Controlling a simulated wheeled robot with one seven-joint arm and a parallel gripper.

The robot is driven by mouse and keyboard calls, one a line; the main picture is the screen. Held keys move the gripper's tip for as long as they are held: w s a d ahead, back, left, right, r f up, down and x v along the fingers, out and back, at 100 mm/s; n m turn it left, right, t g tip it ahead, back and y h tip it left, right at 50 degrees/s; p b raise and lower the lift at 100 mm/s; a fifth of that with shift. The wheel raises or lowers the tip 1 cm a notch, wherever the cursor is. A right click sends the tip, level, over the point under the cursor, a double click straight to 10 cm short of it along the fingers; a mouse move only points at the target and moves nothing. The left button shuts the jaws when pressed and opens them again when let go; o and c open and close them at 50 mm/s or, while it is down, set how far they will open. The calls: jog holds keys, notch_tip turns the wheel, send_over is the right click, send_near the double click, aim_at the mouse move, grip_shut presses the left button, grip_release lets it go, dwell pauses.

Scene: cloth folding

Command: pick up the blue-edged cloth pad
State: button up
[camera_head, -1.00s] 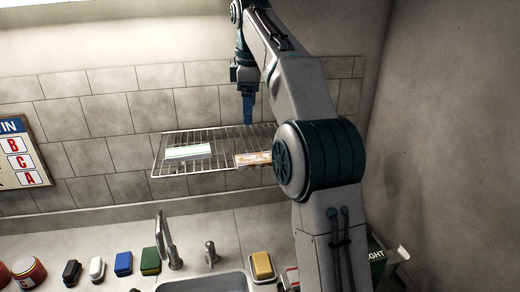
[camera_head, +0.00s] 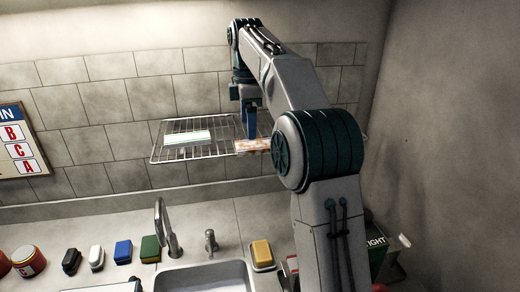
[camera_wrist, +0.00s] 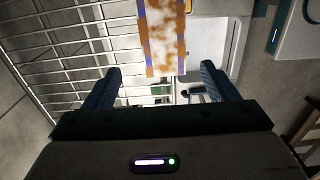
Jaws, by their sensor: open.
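The cloth pad (camera_head: 251,146) lies on the front right part of the wire rack (camera_head: 168,157), partly hidden by my arm in the head view. In the wrist view the pad (camera_wrist: 165,32) is white with orange-brown stains and blue-violet edges, and runs down from the top of the picture. My gripper (camera_head: 251,137) points down just above or at the pad. In the wrist view my gripper's (camera_wrist: 161,70) two blue fingers are apart, one to each side of the pad's near end, with gaps between. Nothing is held.
A white pad with a green stripe (camera_head: 187,138) lies on the rack's left. Below are a faucet (camera_head: 164,228), a sink (camera_head: 205,276), a yellow sponge (camera_head: 261,252) and several small blocks along the counter. The tiled wall is close behind the rack.

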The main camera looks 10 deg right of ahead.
aim_at(252, 144)
jog(key=shift+s+d+f, duration=0.1)
jog(key=shift+d+f, duration=0.05)
jog(key=shift+f, duration=0.6)
jog(key=shift+s+d+f, duration=0.15)
jog(key=shift+f, duration=0.6)
jog(key=shift+s+d+f, duration=0.1)
jog(key=shift+d+f, duration=0.05)
jog(key=shift+f, duration=1)
jog(key=c, duration=1.1)
